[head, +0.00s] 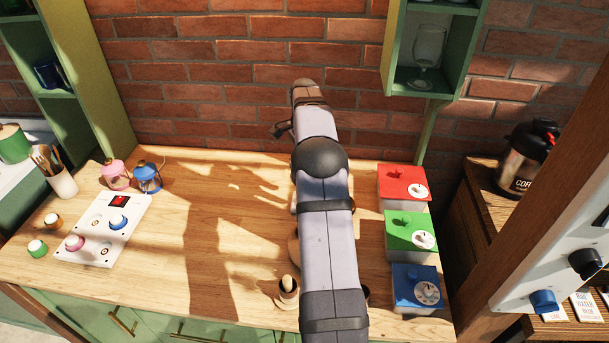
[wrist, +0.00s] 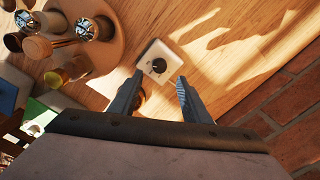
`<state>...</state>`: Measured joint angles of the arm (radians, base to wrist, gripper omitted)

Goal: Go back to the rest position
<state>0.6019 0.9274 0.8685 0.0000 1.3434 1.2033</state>
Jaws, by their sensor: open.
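My arm reaches over the middle of the wooden table in the head view, toward the brick wall. My gripper (wrist: 160,88) shows in the wrist view with its two grey fingers apart and nothing held between them. A small brown round thing (wrist: 139,98) is partly hidden behind the left finger. In the head view, the arm hides most of what stands under it, and the fingers cannot be made out.
Red (head: 405,187), green (head: 411,232) and blue (head: 417,286) boxes with dials stand right of my arm. A white control panel (head: 92,250), a pink lantern (head: 115,175) and a blue lantern (head: 147,178) stand at left. A round wooden tray (wrist: 118,50) holds several cups.

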